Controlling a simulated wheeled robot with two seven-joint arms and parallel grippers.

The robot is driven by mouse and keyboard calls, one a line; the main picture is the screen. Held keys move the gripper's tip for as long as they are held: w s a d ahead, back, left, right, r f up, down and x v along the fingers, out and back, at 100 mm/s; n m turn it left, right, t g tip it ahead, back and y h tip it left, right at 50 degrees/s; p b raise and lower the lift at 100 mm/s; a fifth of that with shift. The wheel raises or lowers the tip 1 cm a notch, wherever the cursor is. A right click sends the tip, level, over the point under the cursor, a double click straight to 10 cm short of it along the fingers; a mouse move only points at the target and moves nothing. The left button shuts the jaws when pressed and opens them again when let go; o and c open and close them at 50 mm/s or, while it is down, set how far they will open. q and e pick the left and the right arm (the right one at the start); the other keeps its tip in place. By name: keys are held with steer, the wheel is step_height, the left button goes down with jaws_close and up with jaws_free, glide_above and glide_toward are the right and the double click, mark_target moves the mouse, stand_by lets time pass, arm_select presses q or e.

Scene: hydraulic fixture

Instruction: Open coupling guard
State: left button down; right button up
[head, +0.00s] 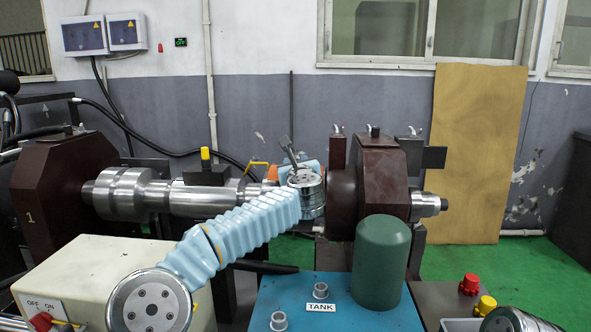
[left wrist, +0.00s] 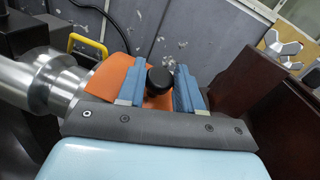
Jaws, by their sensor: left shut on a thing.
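The coupling guard appears to be the orange cover (left wrist: 108,76) in the left wrist view, with a round black knob (left wrist: 158,78) on it. My left gripper (left wrist: 160,72) has its two blue fingers on either side of this knob and is shut on it. In the head view my left arm reaches from the lower left to the shaft area, and its wrist hides most of the guard. Only a small orange patch (head: 272,173) shows there. My right gripper is not in view.
A steel shaft (head: 198,199) runs between the left dark red housing (head: 55,175) and the right dark red housing (head: 385,170). In front stand a blue tank (head: 265,300), a green dome (head: 381,262) and a cream ON/OFF box (head: 75,275).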

arm_select(q)
steer(key=shift+w+d+r, duration=0.1)
steer(key=shift+r, duration=0.4)
steer(key=c, duration=1.1)
jaws_free()
steer(key=shift+c, duration=0.2)
steer(key=shift+o, duration=1.2)
steer(key=shift+d, duration=0.1)
steer(key=shift+o, duration=0.6)
steer(key=shift+f, duration=0.15)
steer(key=shift+s+f+b, duration=0.15)
steer(key=shift+s+b, duration=0.15)
steer(key=s+d+b, duration=0.2)
steer(key=s+b, duration=0.3)
steer(key=s, duration=0.8)
